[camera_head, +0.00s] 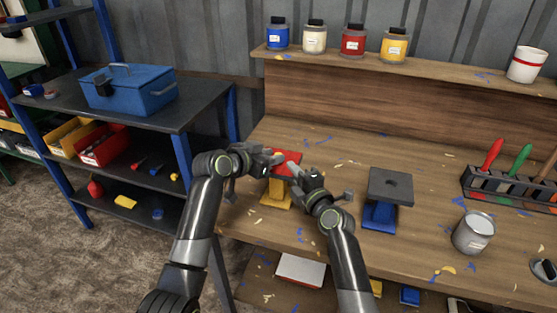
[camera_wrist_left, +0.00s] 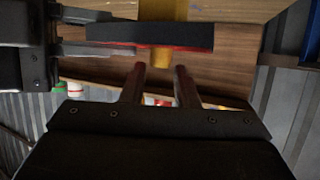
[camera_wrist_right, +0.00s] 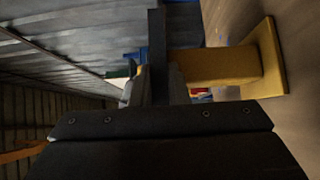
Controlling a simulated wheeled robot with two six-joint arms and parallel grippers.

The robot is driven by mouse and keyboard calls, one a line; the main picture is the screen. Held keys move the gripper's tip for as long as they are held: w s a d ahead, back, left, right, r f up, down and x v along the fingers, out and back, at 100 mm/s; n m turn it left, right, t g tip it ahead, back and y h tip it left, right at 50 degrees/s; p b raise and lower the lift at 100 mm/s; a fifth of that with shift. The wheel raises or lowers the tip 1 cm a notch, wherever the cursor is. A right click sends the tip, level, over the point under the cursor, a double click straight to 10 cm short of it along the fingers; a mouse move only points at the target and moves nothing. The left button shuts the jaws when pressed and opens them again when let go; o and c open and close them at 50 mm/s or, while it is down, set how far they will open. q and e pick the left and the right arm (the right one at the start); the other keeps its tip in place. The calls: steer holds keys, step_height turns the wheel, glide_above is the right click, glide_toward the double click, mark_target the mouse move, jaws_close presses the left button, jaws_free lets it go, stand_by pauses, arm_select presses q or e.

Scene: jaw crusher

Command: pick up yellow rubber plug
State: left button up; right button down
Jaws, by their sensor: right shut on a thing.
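A stand with a red top plate (camera_head: 292,158) and a yellow post and base (camera_head: 277,192) is at the bench's left front. My right gripper (camera_head: 300,178) is shut on the plate's edge; in the right wrist view the dark plate (camera_wrist_right: 157,45) runs between its fingers, with the yellow post (camera_wrist_right: 215,67) to the right. My left gripper (camera_head: 276,158) is at the plate's left side. In the left wrist view its fingers (camera_wrist_left: 160,72) are apart and empty, near the plate's edge (camera_wrist_left: 150,37). I cannot clearly make out a yellow rubber plug; an orange spot shows near the left fingertips.
A stand with a grey holed plate (camera_head: 390,187) and blue post is to the right. Beyond it are a metal can (camera_head: 474,233) and a screwdriver rack (camera_head: 508,187). Jars (camera_head: 353,42) stand on the back shelf. A blue toolbox (camera_head: 128,90) sits on the left rack. The bench behind the stands is mostly clear.

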arm_select(q)
steer(key=shift+w+d+f, duration=0.25)
steer(key=shift+w+d, duration=0.1)
steer(key=shift+w, duration=0.05)
arm_select(e)
steer(key=shift+f, duration=0.1)
arm_select(q)
jaws_close()
step_height(320, 180, up, 10)
stand_by(0.4)
arm_select(e)
steer(key=c, duration=1.3)
jaws_free()
